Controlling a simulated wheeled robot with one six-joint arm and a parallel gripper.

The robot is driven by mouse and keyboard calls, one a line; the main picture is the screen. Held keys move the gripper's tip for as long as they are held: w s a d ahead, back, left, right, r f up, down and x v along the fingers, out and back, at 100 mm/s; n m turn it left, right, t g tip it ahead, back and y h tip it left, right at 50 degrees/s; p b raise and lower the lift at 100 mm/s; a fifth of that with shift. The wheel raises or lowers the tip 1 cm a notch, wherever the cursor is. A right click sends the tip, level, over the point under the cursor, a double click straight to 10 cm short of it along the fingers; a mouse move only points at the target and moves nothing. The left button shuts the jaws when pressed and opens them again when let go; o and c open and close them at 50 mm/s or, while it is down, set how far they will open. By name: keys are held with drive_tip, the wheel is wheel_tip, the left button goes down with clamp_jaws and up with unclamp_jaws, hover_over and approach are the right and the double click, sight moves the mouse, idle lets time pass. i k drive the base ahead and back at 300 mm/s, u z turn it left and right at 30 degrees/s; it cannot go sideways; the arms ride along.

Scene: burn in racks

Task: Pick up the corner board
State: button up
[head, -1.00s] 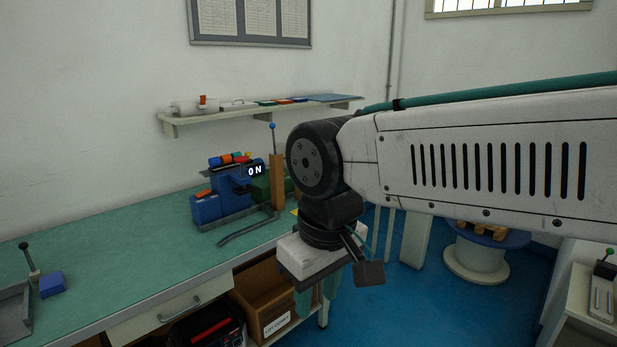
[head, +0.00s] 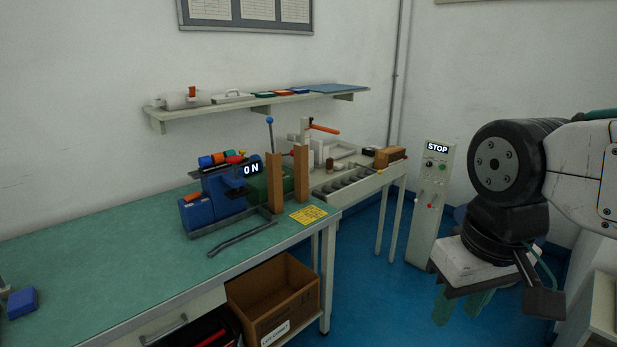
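A small flat yellow board with dark markings (head: 308,214) lies on the green top of the workbench (head: 120,240), at its right corner. It is the only board I see at that corner. My gripper (head: 463,306) hangs over the blue floor at the right, well to the right of the board and apart from the bench. Its two teal fingers point down with a gap between them, and nothing shows in the gap. The lower fingertips are partly hard to make out.
A blue machine with an ON sign (head: 222,192) and two upright wooden posts (head: 301,178) stand just left of the board. A bent dark bar (head: 238,239) lies in front. A side table (head: 345,188) and a STOP cabinet (head: 430,205) stand behind. A cardboard box (head: 275,300) sits below.

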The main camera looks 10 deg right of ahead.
sight(300, 153)
drive_tip(key=u, duration=0.3)
drive_tip(key=i, duration=1.75)
drive_tip(key=z, duration=0.5)
